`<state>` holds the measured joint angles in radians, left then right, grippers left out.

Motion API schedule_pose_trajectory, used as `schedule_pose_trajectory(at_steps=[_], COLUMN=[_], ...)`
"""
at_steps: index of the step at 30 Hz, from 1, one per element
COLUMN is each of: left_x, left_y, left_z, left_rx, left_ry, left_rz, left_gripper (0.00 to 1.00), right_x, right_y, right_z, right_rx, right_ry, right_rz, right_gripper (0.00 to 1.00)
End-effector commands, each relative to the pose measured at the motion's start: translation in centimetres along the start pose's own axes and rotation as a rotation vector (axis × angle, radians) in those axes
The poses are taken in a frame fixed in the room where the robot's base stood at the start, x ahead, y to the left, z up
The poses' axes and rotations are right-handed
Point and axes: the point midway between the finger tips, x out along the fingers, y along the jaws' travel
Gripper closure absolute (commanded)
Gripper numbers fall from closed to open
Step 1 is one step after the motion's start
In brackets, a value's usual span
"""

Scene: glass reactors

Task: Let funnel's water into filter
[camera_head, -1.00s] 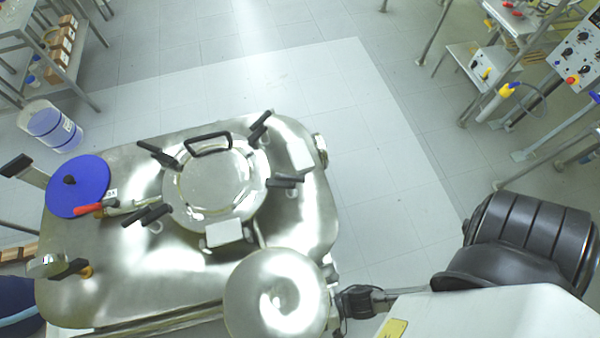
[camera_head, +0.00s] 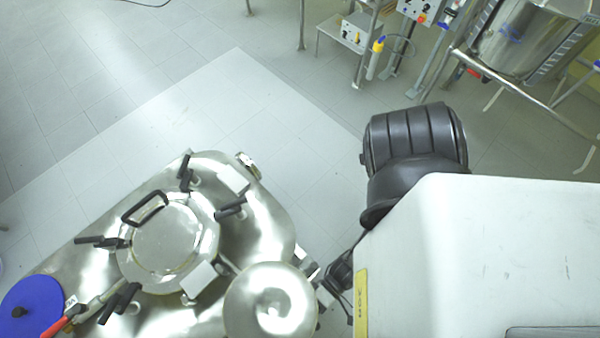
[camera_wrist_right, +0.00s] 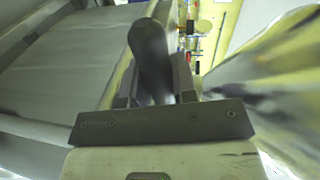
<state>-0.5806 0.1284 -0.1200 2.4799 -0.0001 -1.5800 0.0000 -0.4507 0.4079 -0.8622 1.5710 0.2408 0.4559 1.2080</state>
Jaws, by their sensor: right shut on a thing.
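A round shiny steel vessel (camera_head: 268,305), which looks like the funnel, is at the bottom of the head view. Beside it is a large steel housing (camera_head: 165,322) with a round clamped lid (camera_head: 165,240); I cannot tell whether this is the filter. My right gripper (camera_head: 335,285) is just right of the round vessel, partly hidden by my arm. In the right wrist view, my right gripper (camera_wrist_right: 155,92) is shut on a dark, rounded handle (camera_wrist_right: 148,48). No water is visible. My left gripper is not in view.
A blue disc (camera_head: 32,308) with a red-handled lever (camera_head: 62,322) is at lower left. A small metal stand (camera_head: 350,38) and a large steel vessel (camera_head: 525,40) are at the back right. The floor beyond the housing is clear.

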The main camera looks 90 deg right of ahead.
Motion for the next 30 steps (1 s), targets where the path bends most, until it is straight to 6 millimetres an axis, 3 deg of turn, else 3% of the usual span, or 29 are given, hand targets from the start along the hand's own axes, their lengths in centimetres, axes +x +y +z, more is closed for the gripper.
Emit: schedule_pose_trajectory(at_steps=[22, 23, 30], left_x=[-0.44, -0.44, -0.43], left_y=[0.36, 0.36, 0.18], left_z=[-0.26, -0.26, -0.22], left_rx=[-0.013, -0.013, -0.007], left_ry=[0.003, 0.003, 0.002], left_rz=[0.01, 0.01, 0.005], left_gripper=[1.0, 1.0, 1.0], right_x=[-0.05, -0.05, -0.05], right_y=[-0.58, -0.59, -0.57], right_z=[-0.05, -0.04, -0.03], right_rx=[0.083, 0.083, 0.08], right_ry=[-0.011, -0.011, -0.011], right_rz=[-0.001, -0.001, -0.001], right_gripper=[1.0, 0.73, 0.5])
